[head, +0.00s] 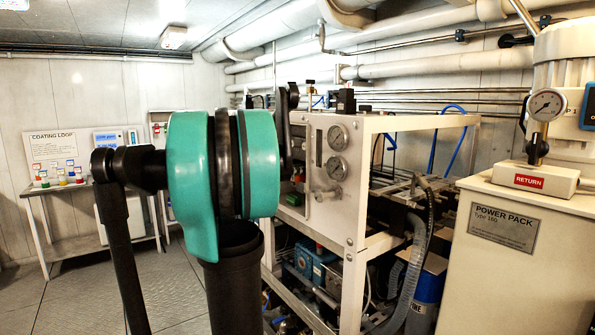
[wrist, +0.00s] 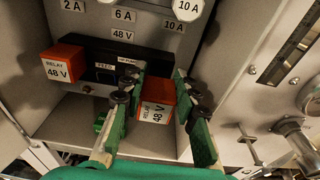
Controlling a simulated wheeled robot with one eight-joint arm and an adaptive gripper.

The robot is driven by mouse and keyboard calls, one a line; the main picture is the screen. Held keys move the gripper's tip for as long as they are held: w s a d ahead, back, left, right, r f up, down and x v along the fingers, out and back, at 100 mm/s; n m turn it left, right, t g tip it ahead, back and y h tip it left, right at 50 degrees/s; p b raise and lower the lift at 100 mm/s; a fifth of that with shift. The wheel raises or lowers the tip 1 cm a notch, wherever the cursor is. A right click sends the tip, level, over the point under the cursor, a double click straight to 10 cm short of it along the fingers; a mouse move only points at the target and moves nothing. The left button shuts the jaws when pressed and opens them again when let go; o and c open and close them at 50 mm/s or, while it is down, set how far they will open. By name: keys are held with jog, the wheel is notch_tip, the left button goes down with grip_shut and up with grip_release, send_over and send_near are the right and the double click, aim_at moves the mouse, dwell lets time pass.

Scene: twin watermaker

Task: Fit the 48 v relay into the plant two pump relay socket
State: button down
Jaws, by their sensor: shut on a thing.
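In the wrist view my gripper (wrist: 155,88) is shut on an orange-red relay (wrist: 157,92) with a white "RELAY 48 V" label on its near face. The held relay is in front of the right part of a dark socket block (wrist: 95,48). The fingers hide its sides, and I cannot tell whether it touches the block or sits in a socket. A second orange "RELAY 48 V" (wrist: 62,63) stands at the block's left end. Between the two relays, small labels and a dark opening (wrist: 104,77) show on the block; the label text is too small to read surely.
Knobs and plates marked 2 A, 6 A, 10 A and 48 V (wrist: 122,35) are above the block. A gauge panel (wrist: 285,75) is close on the right. In the head view my arm reaches beside a white frame with gauges (head: 338,135); a power pack (head: 505,230) stands right.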

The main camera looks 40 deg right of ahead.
jog(key=shift+s+d, duration=0.2)
jog(key=shift+d, duration=1.25)
dwell(0.5)
jog(key=c, duration=1.1)
grip_release()
jog(key=shift+o, duration=0.2)
jog(key=w+a+r, duration=0.1)
jog(key=a, duration=1)
jog(key=shift+w+a+r, duration=0.15)
jog(key=shift+a+r, duration=0.1)
jog(key=shift+a, duration=0.15)
